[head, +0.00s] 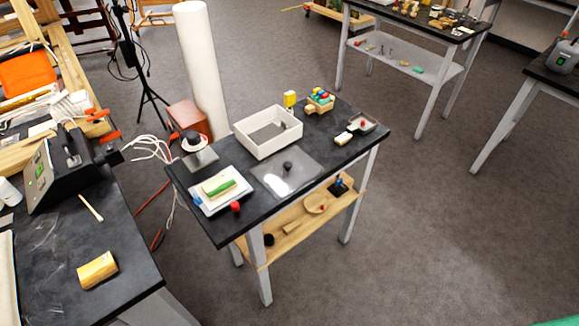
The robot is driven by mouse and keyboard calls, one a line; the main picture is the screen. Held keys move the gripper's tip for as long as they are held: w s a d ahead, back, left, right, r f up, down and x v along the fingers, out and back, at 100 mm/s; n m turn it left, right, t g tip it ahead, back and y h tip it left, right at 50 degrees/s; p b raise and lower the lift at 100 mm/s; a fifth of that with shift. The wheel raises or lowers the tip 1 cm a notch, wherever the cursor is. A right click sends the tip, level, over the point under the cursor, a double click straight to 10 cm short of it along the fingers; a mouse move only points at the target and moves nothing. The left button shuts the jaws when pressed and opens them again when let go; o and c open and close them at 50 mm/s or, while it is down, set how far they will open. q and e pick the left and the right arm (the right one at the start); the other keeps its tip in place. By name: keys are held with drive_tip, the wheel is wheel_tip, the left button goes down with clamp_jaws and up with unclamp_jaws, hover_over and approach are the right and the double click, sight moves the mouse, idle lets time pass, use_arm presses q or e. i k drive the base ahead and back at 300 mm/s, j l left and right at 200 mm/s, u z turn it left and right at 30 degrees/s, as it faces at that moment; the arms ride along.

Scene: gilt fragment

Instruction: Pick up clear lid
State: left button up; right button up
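The clear lid (272,181) is a flat transparent square sheet with a dark round knob (287,166) near its middle. It lies on the black top of the small table in the middle of the head view. It is in front of a white open box (250,141) and to the right of a white tray. Neither of my grippers shows in the head view.
The white tray (240,200) with a green-topped block, a red cylinder (236,207) and a small grey tray (366,127) are on the same table (215,230). A black bench (130,235) stands at left. Open floor (430,220) lies to the right.

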sight(281, 175)
drive_tip(key=i+l+u, duration=0.1)
drive_tip(key=u, duration=0.35)
drive_tip(key=l+u, duration=0.25)
drive_tip(key=u, duration=0.2)
drive_tip(key=i+l+u, duration=0.1)
drive_tip(key=u, duration=0.35)
drive_tip(key=l+u, duration=0.3)
drive_tip(key=u, duration=0.15)
drive_tip(key=l+u, duration=0.15)
drive_tip(key=l, duration=0.3)
drive_tip(key=k+l+u, duration=0.1)
drive_tip(key=l, duration=0.3)
drive_tip(key=k+l+u, duration=0.15)
drive_tip(key=l, duration=0.25)
drive_tip(key=l+u, duration=0.15)
drive_tip(key=l, duration=0.3)
drive_tip(key=k+l+u, duration=0.15)
drive_tip(key=l, duration=0.2)
drive_tip(key=k+l+u, duration=0.1)
drive_tip(key=l, duration=0.3)
drive_tip(key=k, duration=0.1)
